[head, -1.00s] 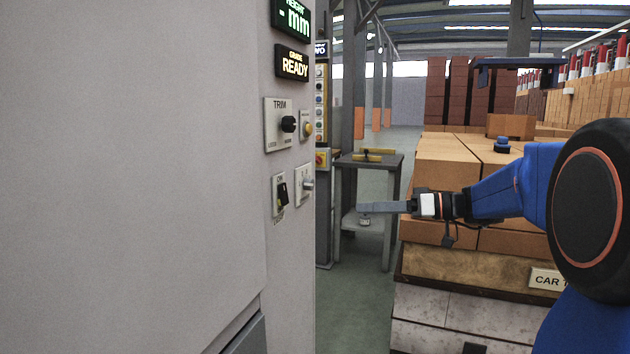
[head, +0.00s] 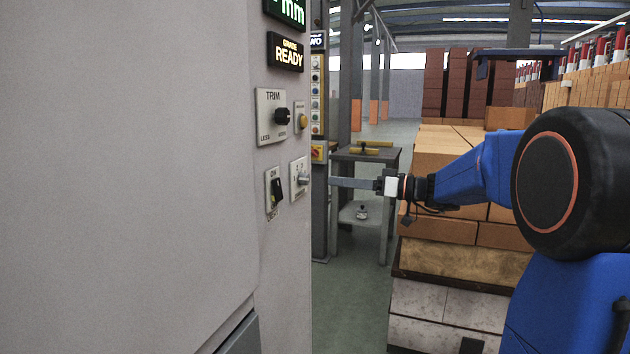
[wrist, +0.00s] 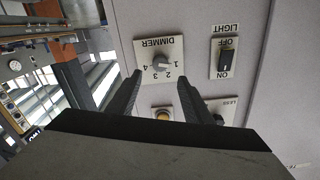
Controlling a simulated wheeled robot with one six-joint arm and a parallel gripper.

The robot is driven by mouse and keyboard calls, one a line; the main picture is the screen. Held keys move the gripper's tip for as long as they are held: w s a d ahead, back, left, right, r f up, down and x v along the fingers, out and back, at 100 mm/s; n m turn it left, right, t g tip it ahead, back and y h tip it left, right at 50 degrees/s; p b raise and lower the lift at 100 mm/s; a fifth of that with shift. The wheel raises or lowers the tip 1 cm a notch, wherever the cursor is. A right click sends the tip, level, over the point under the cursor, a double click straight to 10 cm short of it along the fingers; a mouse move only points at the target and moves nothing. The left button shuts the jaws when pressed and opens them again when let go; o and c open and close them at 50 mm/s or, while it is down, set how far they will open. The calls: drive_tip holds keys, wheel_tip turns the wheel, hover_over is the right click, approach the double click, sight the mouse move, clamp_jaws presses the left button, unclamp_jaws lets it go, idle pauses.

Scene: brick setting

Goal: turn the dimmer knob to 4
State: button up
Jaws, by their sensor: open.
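The dimmer knob (wrist: 160,63) is a small grey knob on a pale plate (wrist: 148,48) marked DIMMER, which appears upside down in the wrist view with the numbers 1 to 4 around it. I cannot tell which number the knob points to. In the head view the knob (head: 304,179) sticks out from the panel at the cabinet's right edge. My gripper (wrist: 159,78) is open and empty, its two fingers on either side of the knob in the wrist view. In the head view my gripper (head: 332,182) points left at the knob, its tips close to it; contact is not clear.
Beside the dimmer on the cabinet (head: 150,150) are a light switch (wrist: 227,60), a TRIM knob (head: 282,116) and a yellow button (head: 303,121). A small grey table (head: 365,156) stands behind my gripper. Stacked bricks (head: 450,150) stand to the right.

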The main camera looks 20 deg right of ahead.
sight(308, 179)
drive_tip(key=x, duration=0.8)
drive_tip(key=shift+w+a, duration=0.1)
drive_tip(key=shift+a, duration=0.05)
drive_tip(key=shift+c, duration=0.3)
drive_tip(key=c, duration=1)
